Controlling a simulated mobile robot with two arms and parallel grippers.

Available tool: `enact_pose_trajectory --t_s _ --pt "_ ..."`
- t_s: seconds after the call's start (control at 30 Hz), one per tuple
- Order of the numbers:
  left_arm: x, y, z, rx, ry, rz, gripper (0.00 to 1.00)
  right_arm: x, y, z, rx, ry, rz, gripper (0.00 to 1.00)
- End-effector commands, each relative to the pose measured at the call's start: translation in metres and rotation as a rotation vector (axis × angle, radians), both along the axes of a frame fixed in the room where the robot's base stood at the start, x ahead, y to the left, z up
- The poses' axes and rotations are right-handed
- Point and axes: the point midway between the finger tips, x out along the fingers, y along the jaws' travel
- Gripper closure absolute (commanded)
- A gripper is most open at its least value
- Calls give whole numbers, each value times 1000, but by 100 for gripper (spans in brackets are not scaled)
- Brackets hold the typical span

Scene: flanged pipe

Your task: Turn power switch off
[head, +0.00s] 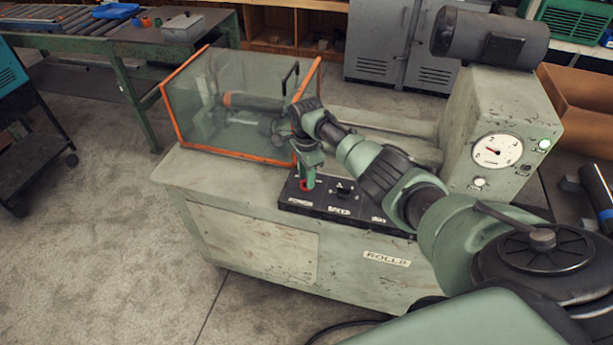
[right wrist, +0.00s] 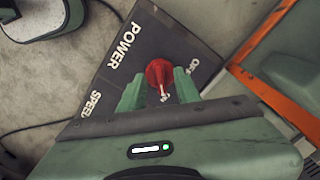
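The power switch is a red round knob (right wrist: 159,74) on a black control panel (right wrist: 200,45), with a white pointer line directed at the ON label in the right wrist view. The OFF label (right wrist: 196,66) is to its right. My right gripper (right wrist: 159,84) has its two green fingers on either side of the knob, seemingly touching it. In the head view the right gripper (head: 307,178) points down at the left end of the panel, with a bit of the red knob (head: 304,185) showing beneath it. My left gripper is not in view.
The panel lies on a worn green-grey machine (head: 255,240). A clear guard with orange edges (head: 225,95) stands close behind the gripper. A grey motor (head: 490,38) and a dial gauge (head: 497,151) are at the right. Open floor (head: 110,240) lies to the left.

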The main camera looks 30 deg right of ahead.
Motion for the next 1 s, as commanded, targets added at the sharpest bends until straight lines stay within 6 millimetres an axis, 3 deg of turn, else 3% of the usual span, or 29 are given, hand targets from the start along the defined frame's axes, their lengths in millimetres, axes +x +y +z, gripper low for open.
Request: enact_pose_trajectory --t_s 0.27,0.4,0.77,1.0 --pt "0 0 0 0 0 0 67 0 0 -3 0 -1 1 67" --pt "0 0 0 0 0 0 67 0 0 -3 0 -1 1 100" --pt "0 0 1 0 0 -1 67 0 0 -2 -1 -1 23 100" --pt "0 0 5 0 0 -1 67 0 0 -2 0 -1 133 100"
